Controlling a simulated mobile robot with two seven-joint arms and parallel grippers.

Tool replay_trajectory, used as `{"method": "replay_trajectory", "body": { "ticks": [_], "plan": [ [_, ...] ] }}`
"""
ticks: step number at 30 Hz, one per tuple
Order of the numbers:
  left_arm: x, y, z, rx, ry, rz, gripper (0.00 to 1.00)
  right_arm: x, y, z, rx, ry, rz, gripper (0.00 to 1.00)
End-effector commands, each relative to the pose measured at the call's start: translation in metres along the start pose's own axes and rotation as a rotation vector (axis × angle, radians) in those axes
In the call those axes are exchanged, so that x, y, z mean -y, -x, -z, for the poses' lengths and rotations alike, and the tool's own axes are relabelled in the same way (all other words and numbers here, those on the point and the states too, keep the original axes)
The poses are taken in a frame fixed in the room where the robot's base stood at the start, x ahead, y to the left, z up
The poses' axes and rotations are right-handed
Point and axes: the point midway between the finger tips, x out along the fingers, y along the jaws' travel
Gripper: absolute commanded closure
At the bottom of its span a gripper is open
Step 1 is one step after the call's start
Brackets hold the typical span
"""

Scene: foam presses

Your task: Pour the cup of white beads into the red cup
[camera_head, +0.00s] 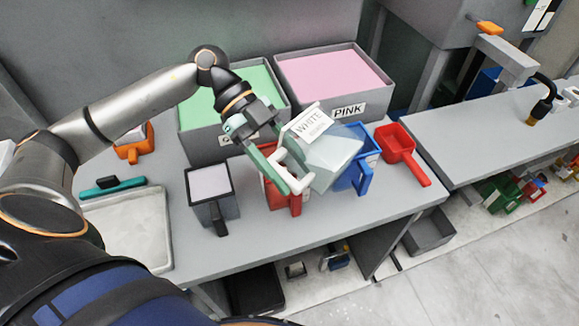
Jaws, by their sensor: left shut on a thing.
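My left gripper (278,166) is shut on the white handle of a pale, translucent cup labelled WHITE (332,155). The cup is tilted and held above the table, in front of the pink bin. A red cup (283,197) with a red handle stands below and to the left of it, partly hidden by the gripper and the white handle. I cannot make out beads inside the held cup or what the red cup holds. My right gripper is not in view.
A blue cup (367,176) stands right beside the red cup, partly behind the held cup. A red scoop (396,143) is further right. A black cup with pale contents (213,209) is left. Green (197,146) and pink (380,104) bins stand behind. A grey tray (152,228) lies left.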

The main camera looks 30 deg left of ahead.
Motion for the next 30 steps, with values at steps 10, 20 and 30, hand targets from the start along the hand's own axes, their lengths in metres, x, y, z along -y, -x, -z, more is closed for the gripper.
{"method": "replay_trajectory", "body": {
  "ticks": [10,20,30],
  "plan": [
    [0.0,-0.001,-0.006,-0.081,0.002,0.001,1.0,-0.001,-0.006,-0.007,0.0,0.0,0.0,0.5],
    [0.0,0.0,-0.012,-0.174,0.004,0.002,1.0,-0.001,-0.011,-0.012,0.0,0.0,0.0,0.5],
    [0.0,0.005,-0.015,-0.327,0.001,0.002,1.0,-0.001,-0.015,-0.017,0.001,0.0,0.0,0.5]
  ]
}}
